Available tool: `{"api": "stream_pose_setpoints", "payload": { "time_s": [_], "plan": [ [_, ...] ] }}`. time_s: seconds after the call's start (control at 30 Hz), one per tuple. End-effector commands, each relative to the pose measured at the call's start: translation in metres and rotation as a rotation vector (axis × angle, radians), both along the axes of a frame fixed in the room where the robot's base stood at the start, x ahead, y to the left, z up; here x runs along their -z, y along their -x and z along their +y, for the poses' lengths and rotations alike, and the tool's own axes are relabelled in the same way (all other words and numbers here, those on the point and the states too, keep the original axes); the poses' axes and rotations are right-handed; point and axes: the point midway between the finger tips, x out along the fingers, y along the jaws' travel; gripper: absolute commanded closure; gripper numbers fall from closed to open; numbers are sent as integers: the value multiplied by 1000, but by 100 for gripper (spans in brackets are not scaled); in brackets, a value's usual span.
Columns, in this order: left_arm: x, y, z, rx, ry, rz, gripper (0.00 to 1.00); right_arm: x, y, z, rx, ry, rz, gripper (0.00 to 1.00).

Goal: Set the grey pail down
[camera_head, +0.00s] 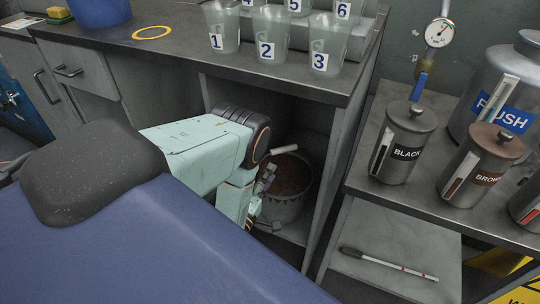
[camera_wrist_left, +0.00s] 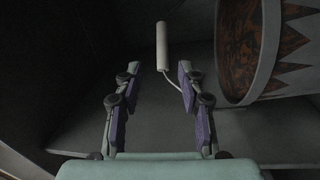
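The grey pail (camera_head: 283,208) stands in the open compartment under the bench, with brown contents inside. Its rim and jagged-edged wall (camera_wrist_left: 268,45) show at the right of the left wrist view. The pail's pale handle grip (camera_head: 284,149) also shows in the left wrist view (camera_wrist_left: 162,45), just beyond the fingertips, with a thin wire curving from it. My left gripper (camera_head: 266,180) is beside the pail's left side in the compartment. In the left wrist view my left gripper (camera_wrist_left: 159,80) is open, with nothing between its purple finger pads. My right gripper is not seen.
The bench (camera_head: 185,50) above holds numbered clear cups (camera_head: 270,38). Its side panel (camera_head: 335,165) closes in the pail's right. A rack at right holds metal canisters (camera_head: 404,145), with a stick (camera_head: 388,264) on its lower shelf.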

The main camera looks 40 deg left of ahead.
Motion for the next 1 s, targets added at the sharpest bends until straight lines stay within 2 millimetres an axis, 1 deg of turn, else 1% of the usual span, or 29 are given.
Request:
{"api": "stream_pose_setpoints", "payload": {
  "time_s": [0.03,0.13,0.23,0.27,0.33,0.37,0.43,0.47,0.5,0.57,0.6,0.67,0.7,0.77,0.8,0.9,1.0],
  "plan": [
    [-1,2,-1,1,1,0,60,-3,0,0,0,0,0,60],
    [1,2,-2,0,-4,12,60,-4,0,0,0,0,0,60],
    [11,2,-11,-5,-49,114,60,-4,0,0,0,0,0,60],
    [17,3,-16,-4,-76,171,60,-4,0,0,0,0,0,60],
    [33,8,-31,14,-162,344,60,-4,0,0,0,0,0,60],
    [40,14,-39,32,-207,430,60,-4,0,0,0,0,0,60],
    [56,32,-59,98,-323,635,60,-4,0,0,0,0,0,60],
    [61,42,-67,136,-373,718,60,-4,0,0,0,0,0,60],
    [67,58,-78,197,-443,826,60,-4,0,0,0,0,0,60],
    [72,86,-93,306,-550,979,60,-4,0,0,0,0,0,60],
    [74,108,-103,391,-620,1075,60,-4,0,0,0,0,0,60],
    [72,143,-115,531,-721,1204,60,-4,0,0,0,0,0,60],
    [68,166,-122,627,-782,1278,60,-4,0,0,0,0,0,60],
    [60,199,-130,770,-863,1367,60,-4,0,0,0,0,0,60],
    [54,220,-133,859,-906,1413,60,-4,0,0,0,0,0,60],
    [40,259,-138,1037,-981,1491,60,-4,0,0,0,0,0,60],
    [31,280,-140,1138,-1019,1524,60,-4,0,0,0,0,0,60]
  ]
}}
